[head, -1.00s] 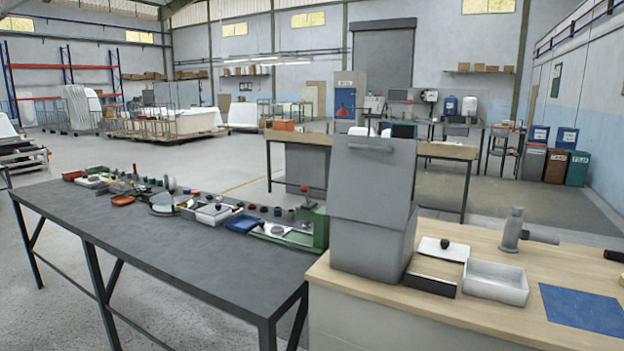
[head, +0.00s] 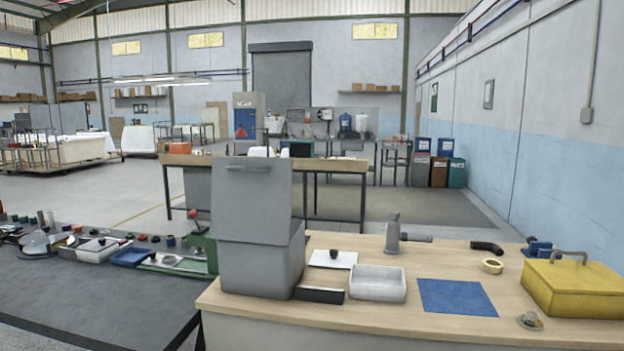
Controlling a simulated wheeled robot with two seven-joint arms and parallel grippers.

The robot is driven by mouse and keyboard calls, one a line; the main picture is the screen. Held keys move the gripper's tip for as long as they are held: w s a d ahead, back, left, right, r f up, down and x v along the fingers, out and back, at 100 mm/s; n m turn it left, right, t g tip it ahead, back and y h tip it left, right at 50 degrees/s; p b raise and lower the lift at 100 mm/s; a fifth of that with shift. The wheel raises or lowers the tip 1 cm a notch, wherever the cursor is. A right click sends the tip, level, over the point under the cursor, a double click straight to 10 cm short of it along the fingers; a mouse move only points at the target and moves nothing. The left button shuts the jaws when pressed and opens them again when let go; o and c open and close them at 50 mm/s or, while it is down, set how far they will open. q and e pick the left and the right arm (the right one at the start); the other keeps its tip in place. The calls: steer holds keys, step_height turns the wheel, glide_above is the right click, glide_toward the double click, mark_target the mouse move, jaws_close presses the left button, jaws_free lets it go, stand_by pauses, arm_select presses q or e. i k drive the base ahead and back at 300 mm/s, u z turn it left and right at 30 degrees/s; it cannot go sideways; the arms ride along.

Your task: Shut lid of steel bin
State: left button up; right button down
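The grey steel bin (head: 262,270) stands on the left end of the wooden counter, beside the dark workbench. Its lid (head: 252,200) stands up open, as a flat panel with a handle near its upper edge. The inside of the bin is hidden from this angle. Neither of my grippers is in the head view.
On the wooden counter (head: 375,320) are a white tray (head: 378,284), a dark small box (head: 320,295), a blue mat (head: 457,297), a grey pipe fitting (head: 393,235) and a yellow box (head: 577,288). Cluttered tools lie on the dark workbench (head: 75,290) at left.

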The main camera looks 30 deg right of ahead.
mark_target(252, 197)
steer(key=z, duration=0.3)
steer(key=i, duration=1.4)
steer(key=u, duration=0.55)
